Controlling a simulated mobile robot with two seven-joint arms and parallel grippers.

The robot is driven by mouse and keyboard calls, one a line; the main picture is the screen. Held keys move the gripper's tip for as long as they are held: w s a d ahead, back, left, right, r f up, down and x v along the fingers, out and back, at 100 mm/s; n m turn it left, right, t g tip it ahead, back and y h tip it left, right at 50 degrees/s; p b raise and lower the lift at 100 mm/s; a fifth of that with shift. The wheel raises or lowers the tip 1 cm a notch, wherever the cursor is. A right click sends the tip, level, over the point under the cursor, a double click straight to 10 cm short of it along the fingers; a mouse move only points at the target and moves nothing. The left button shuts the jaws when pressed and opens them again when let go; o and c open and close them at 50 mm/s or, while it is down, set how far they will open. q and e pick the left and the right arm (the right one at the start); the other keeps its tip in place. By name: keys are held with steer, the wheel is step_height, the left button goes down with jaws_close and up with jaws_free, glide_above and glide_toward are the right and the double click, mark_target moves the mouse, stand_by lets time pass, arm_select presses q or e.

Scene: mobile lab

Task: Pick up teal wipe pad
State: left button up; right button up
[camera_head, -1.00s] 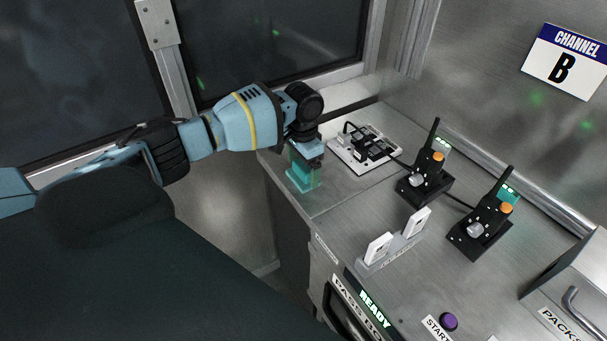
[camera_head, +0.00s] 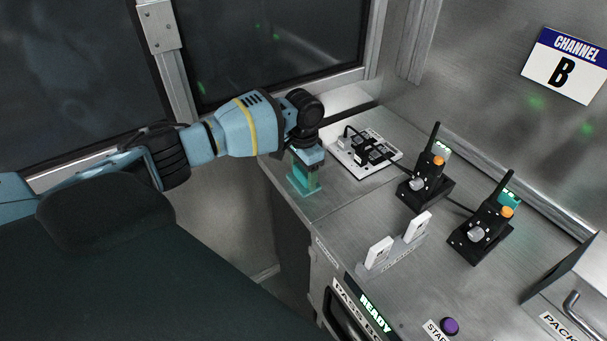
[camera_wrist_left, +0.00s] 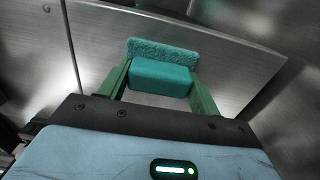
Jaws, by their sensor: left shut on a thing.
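My right gripper is in none of the views.
A white socket panel (camera_head: 364,152) with black plugs lies right of the pad. Two black radios (camera_head: 426,177) (camera_head: 482,228) stand on the counter (camera_head: 345,205). A holder with white cards (camera_head: 392,252) is nearer. The counter's left edge is close to the pad.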

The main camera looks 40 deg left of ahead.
mark_target(303, 172)
arm_select(q)
steer(key=shift+r, duration=0.4)
steer(key=r, duration=0.3)
steer(key=shift+s+d, duration=0.15)
steer(key=shift+s, duration=0.15)
steer(key=s+d+p, duration=0.1)
steer(key=s+d, duration=0.2)
steer(key=s, duration=0.3)
steer(key=s+d+r+p, duration=0.1)
steer(key=s+d, duration=0.3)
steer(key=s, duration=0.3)
steer(key=shift+s+d+p, duration=0.2)
steer(key=shift+d+p, duration=0.05)
steer(key=shift+p, duration=0.15)
arm_select(e)
steer(key=shift+t, duration=0.4)
steer(key=shift+w+d+r, duration=0.1)
steer(key=shift+w+r, duration=0.55)
steer(key=shift+r, duration=0.3)
steer(key=shift+w+d+r, duration=0.1)
steer(key=shift+w+r, duration=0.55)
steer(key=shift+r, duration=0.3)
